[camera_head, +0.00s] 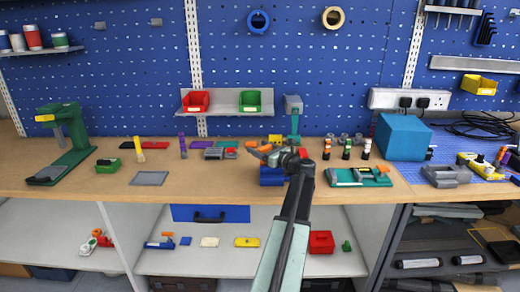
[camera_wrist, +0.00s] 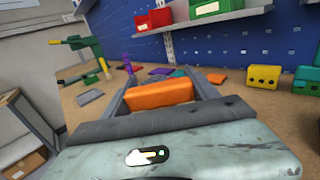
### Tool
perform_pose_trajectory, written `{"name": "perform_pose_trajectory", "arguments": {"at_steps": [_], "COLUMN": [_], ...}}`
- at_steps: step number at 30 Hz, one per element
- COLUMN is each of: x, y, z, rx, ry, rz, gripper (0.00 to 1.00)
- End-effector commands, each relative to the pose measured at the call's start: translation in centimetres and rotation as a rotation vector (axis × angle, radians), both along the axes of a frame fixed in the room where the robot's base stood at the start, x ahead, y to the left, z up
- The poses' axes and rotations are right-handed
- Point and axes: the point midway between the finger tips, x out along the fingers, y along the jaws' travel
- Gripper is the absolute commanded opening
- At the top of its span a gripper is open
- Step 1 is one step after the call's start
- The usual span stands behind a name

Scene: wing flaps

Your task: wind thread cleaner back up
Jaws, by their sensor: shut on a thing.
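My gripper (camera_wrist: 160,92) is shut on an orange block-like piece (camera_wrist: 160,93), which sits between its two grey fingers in the wrist view. In the head view my gripper (camera_head: 270,155) is above the middle of the workbench, with the orange piece (camera_head: 264,148) at its tip. A blue block (camera_head: 272,177) stands below it on the bench, partly hidden by my arm. I cannot tell for sure which thing is the thread cleaner, or whether the orange piece is part of it. No thread can be made out.
The wooden bench (camera_head: 215,187) has a green press-like stand (camera_head: 75,140) at left. Right of my gripper are a green fixture (camera_head: 345,178), several small upright pieces and a blue box (camera_head: 402,137). A shelf with red (camera_head: 196,101) and green (camera_head: 250,101) bins hangs behind.

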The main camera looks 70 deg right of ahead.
Motion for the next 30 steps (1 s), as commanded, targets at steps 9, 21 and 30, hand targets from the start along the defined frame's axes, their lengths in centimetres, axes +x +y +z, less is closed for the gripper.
{"name": "perform_pose_trajectory", "arguments": {"at_steps": [9, 21, 30], "x": [0.2, 0.1, -2.6], "y": [0.1, 0.1, 7.0], "z": [-0.1, 3.0, 4.2], "rx": [-0.001, 0.000, 0.000], "ry": [0.004, 0.002, 0.002], "rz": [0.003, 0.002, 0.002], "gripper": [0.90, 0.90, 0.90]}}
